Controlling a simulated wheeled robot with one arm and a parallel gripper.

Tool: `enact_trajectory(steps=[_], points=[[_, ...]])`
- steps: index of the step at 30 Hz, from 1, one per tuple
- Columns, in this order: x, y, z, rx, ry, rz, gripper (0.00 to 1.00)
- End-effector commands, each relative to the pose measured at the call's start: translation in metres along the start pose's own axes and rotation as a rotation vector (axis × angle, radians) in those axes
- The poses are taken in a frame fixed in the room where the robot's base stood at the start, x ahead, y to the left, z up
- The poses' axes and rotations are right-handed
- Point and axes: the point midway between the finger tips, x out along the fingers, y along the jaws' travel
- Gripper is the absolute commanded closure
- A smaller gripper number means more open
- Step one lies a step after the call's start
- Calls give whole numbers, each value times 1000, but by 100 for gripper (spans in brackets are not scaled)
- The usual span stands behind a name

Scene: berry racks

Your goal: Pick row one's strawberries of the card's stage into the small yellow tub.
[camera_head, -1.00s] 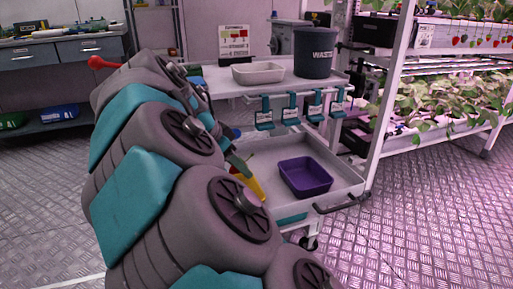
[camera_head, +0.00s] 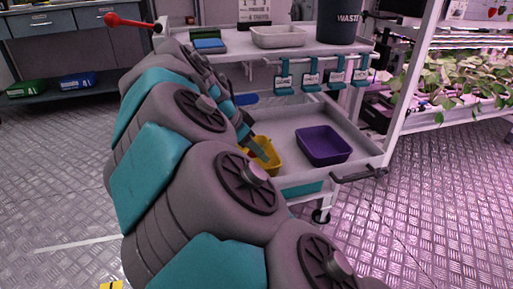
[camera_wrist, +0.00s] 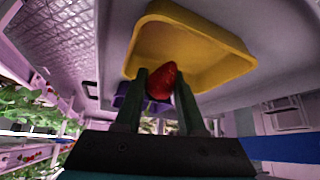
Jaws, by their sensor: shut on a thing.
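The small yellow tub (camera_head: 272,163) stands on the lower shelf of the trolley, partly hidden by my arm; it fills the upper part of the wrist view (camera_wrist: 225,72). My gripper (camera_wrist: 163,72) is shut on a red strawberry (camera_wrist: 162,82), held between its two dark fingers. In the wrist view the strawberry overlaps the tub's near rim and opening; I cannot tell its exact height over the tub. My gripper (camera_head: 262,150) also shows at the tub in the head view. The card (camera_head: 255,10) is cut off at the top edge.
A purple tub (camera_head: 323,146) stands right of the yellow one. The upper shelf holds a pale tray (camera_head: 278,37) and a dark waste bin (camera_head: 338,20). Several teal tagged hooks (camera_head: 311,78) hang from its front rail. A plant rack (camera_head: 450,80) stands at the right.

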Motion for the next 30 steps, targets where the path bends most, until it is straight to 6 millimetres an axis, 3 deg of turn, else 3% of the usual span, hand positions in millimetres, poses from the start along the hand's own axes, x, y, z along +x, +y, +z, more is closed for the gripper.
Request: enact_trajectory(steps=[9, 10, 18, 24, 30], points=[[0, 0, 0, 0, 0, 0, 79], [0, 0, 0, 0, 0, 0, 60], [0, 0, 0, 0, 0, 0, 30], [0, 0, 0, 0, 0, 0, 26], [0, 0, 0, 0, 0, 0, 5]])
